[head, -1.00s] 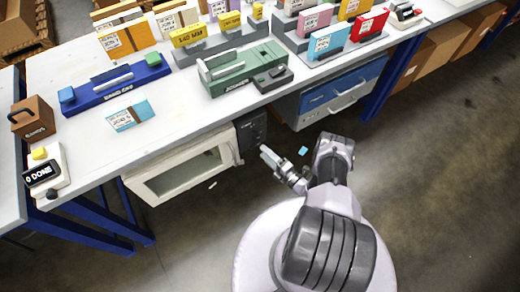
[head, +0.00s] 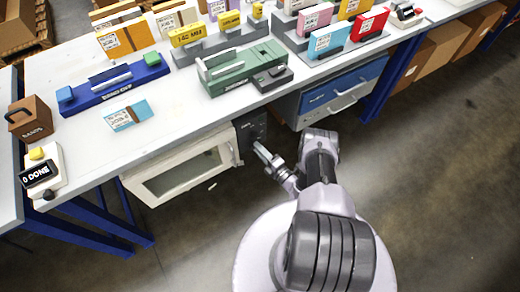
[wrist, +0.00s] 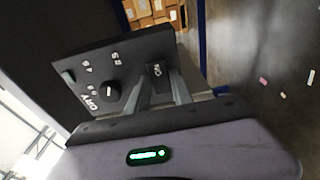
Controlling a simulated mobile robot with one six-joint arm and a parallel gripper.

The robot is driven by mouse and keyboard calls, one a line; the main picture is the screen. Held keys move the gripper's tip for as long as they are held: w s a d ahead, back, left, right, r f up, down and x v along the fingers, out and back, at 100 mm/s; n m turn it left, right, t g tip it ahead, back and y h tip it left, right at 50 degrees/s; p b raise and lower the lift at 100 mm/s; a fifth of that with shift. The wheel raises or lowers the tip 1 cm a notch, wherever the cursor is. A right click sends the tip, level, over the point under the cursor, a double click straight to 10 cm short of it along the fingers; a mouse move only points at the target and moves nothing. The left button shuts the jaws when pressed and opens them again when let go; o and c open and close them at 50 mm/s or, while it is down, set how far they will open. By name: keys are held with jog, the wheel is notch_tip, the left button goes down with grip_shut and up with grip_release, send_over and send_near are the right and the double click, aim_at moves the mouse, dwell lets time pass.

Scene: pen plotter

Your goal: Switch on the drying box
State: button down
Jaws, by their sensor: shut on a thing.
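The drying box is a white box with a windowed door (head: 185,172), under the bench top. Its dark control panel (head: 251,126) is at its right end. My gripper (head: 258,147) is at the panel's front. In the wrist view its two fingers (wrist: 160,88) are shut on the switch, one on each side. The fingertips' exact contact is partly hidden.
Small scraps lie on the floor. Open floor is at the right.

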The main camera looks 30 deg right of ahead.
jog(key=m+h, duration=0.1)
jog(key=a+h, duration=0.1)
jog(key=m+h, duration=0.1)
jog(key=h, duration=0.1)
jog(key=shift+a+m, duration=0.25)
jog(key=shift+m, duration=0.05)
jog(key=m+h, duration=0.1)
jog(key=h, duration=0.1)
jog(key=shift+m+h, duration=0.3)
jog(key=c, duration=1.1)
grip_release()
